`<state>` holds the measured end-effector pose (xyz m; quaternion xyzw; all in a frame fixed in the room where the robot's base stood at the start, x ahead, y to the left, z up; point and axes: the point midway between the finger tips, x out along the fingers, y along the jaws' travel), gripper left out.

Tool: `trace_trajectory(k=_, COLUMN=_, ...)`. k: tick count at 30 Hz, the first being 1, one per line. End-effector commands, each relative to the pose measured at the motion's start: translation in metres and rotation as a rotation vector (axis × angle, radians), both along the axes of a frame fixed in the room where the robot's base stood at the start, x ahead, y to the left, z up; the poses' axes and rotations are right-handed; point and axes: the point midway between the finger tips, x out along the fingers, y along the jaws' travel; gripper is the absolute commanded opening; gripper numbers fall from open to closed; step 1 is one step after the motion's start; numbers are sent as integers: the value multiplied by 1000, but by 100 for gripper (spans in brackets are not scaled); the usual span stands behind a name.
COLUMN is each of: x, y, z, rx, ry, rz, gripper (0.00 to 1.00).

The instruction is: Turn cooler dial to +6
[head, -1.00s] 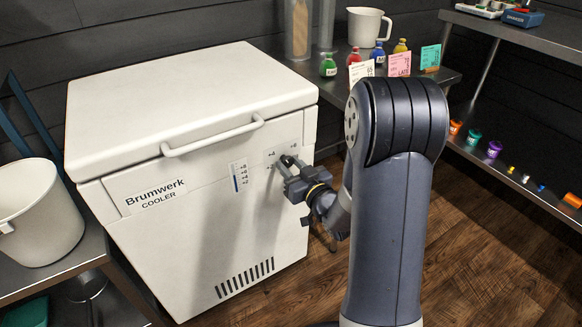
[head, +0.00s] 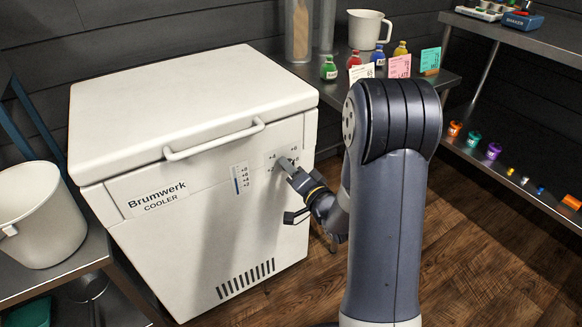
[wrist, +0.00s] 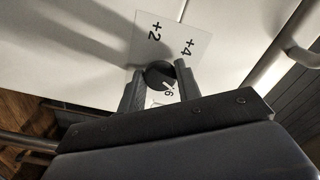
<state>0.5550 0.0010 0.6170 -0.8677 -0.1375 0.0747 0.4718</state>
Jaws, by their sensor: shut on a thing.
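The white Brumwerk cooler (head: 190,220) stands with its lid closed. Its black round dial (wrist: 158,74) sits on a pale plate (wrist: 190,42) marked +2, +4 and 6 in the wrist view. The plate also shows on the cooler's front (head: 283,154), where my gripper hides the dial. My gripper (wrist: 160,80) is shut on the dial, one finger on each side. In the head view the gripper (head: 291,190) has its fingers one above the other. A light mark shows at the dial's edge by the 6; I cannot tell whether it is the pointer.
A scale strip (head: 240,178) is left of the dial plate, below the lid handle (head: 214,141). A white bucket (head: 40,215) stands at left. A jug (head: 366,28) and small bottles stand on the back table. A shelf (head: 510,180) with small items is at right.

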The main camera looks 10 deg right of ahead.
Motion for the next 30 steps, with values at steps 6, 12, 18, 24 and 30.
trace_trajectory(k=6, x=0, y=0, z=1, rx=167, ry=55, rz=-1, gripper=10)
trace_trajectory(k=12, x=0, y=0, z=1, rx=282, ry=91, rz=-1, gripper=10)
trace_trajectory(k=18, x=0, y=0, z=1, rx=350, ry=113, rz=-1, gripper=10)
trace_trajectory(k=24, x=0, y=0, z=1, rx=379, ry=123, rz=-1, gripper=10)
trace_trajectory(k=30, x=0, y=0, z=1, rx=382, ry=124, rz=-1, gripper=10)
